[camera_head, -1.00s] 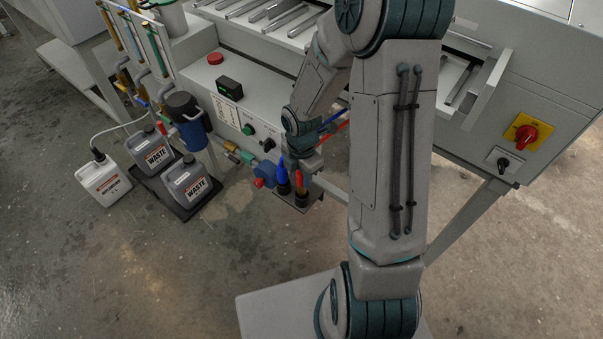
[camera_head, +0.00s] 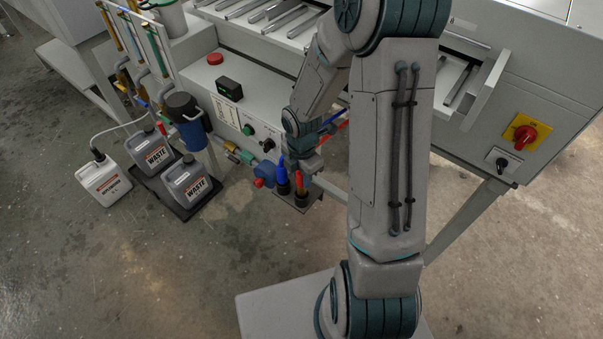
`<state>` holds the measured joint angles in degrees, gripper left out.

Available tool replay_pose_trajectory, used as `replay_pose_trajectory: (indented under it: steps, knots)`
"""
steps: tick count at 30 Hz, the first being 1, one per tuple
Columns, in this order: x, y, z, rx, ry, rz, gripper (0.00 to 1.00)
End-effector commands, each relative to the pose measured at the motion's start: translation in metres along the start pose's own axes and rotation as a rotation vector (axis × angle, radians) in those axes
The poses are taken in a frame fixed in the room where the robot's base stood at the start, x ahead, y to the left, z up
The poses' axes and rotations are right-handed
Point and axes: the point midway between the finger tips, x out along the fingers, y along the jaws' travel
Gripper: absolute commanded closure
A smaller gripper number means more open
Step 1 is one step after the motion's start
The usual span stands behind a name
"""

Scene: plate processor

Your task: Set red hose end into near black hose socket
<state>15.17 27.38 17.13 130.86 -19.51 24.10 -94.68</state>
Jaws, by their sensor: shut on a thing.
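The red hose end (camera_head: 299,182) stands upright at the near black hose socket (camera_head: 301,201), with its lower part at the socket mouth. I cannot tell how deep it sits. My gripper (camera_head: 304,169) is small and partly hidden by my wrist; it is shut on the red hose end at its upper part. The blue hose end (camera_head: 282,174) stands upright in the far black socket (camera_head: 283,188), just left of the red one. The red hose (camera_head: 333,131) runs behind my arm.
Both sockets stand on a small grey bracket (camera_head: 315,196) under the machine front. A blue pump-like part (camera_head: 265,172) is close to its left. Waste canisters (camera_head: 188,182) stand on a floor tray further left. Open floor lies in front.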

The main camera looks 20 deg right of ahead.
Motion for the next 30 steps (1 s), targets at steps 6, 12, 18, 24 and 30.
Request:
replay_pose_trajectory:
  steps: [6, 12, 18, 24, 30]
  knots:
    - [0.003, 0.0, 0.0, 0.0, 0.0, 0.001, 0.97]
    - [0.004, 0.0, 0.0, 0.0, 0.0, 0.001, 0.97]
    - [0.01, 0.0, 0.0, 0.001, 0.0, 0.0, 0.97]
    - [0.018, 0.0, 0.0, 0.001, 0.001, 0.0, 0.97]
    - [0.019, 0.0, 0.0, 0.001, 0.0, 0.0, 0.97]
